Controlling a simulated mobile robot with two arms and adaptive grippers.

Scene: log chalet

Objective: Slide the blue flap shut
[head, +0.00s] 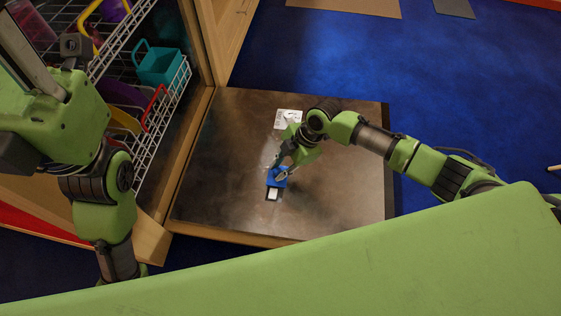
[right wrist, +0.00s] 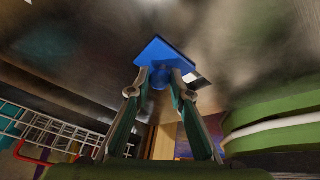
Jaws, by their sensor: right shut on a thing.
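The blue flap (head: 284,183) is a small plate on a dark brown panel, near the panel's lower edge in the head view. Just below it shows a small white rectangle (head: 272,194) with a dark border. In the right wrist view the blue flap (right wrist: 165,53) has a round blue knob on it. The white patch (right wrist: 193,77) shows beside the flap's edge there. My right gripper (right wrist: 160,78) is shut on the knob, one finger on each side. In the head view, my right gripper (head: 281,173) partly covers the flap. My left arm is at the left; its fingers are not visible.
The dark panel (head: 225,150) has wooden edging. A white label (head: 288,119) is on it above the flap. White wire baskets (head: 165,105) with a teal bin (head: 158,65) stand at the left. Blue carpet (head: 330,55) lies open behind the panel.

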